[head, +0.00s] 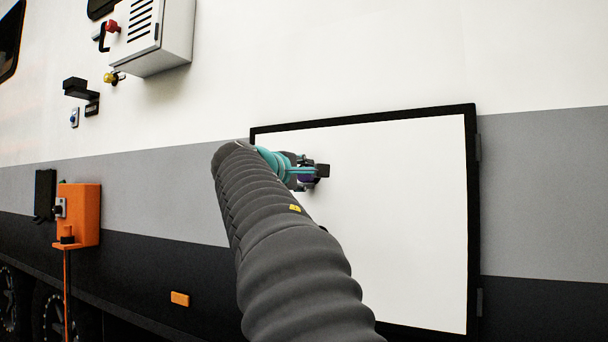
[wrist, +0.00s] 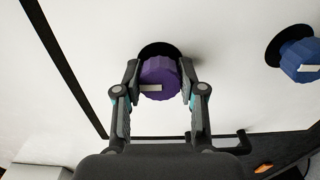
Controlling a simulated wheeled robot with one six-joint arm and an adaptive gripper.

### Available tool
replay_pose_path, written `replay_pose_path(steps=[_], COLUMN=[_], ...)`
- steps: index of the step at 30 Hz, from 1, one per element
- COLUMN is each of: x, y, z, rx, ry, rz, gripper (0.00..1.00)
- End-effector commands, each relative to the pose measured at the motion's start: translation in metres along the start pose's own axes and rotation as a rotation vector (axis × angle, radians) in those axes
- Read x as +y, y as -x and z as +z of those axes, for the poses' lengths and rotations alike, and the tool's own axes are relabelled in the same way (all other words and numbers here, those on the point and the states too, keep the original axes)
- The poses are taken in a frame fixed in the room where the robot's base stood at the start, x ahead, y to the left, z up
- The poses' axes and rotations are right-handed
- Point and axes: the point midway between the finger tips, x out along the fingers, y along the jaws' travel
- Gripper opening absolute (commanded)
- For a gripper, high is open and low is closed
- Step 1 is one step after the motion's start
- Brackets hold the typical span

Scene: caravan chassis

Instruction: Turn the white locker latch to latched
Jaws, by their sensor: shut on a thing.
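The white locker door (head: 405,210) has a black frame and sits in the caravan's side wall. A purple ribbed knob (wrist: 160,72) on a round black base is on the white panel, with a white pointer mark lying sideways in the wrist view. My gripper (wrist: 160,75) is shut on this knob, one finger at each side. In the head view my gripper (head: 315,172) is at the door's upper left, and only a sliver of purple shows. A blue ribbed knob (wrist: 301,60) with a white mark is apart to the right in the wrist view.
A black bar handle (wrist: 225,142) lies below the gripper in the wrist view. In the head view, a grey-white box (head: 155,38), an orange box (head: 80,213) and a black bracket (head: 80,88) stick out from the wall at left. The door's right side is clear.

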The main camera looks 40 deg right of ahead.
Motion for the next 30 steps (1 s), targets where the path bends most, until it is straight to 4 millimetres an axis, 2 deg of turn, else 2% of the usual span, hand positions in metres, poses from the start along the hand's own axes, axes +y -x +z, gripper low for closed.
replay_pose_path(steps=[8, 9, 11, 23, 26, 30], x=[0.0, 0.0, 0.0, 0.0, 0.0, 0.001], y=[0.0, 0.0, 0.0, 0.005, 0.016, 0.043], z=[0.0, 0.0, 0.0, -0.001, -0.001, -0.001], rx=[-0.001, -0.001, -0.001, 0.001, 0.004, 0.005], ry=[0.001, 0.001, 0.001, -0.001, 0.0, 0.0], rz=[0.0, 0.0, 0.0, 0.0, 0.001, 0.001], gripper=[0.05, 0.5, 0.65, 0.66, 0.66, 0.66])
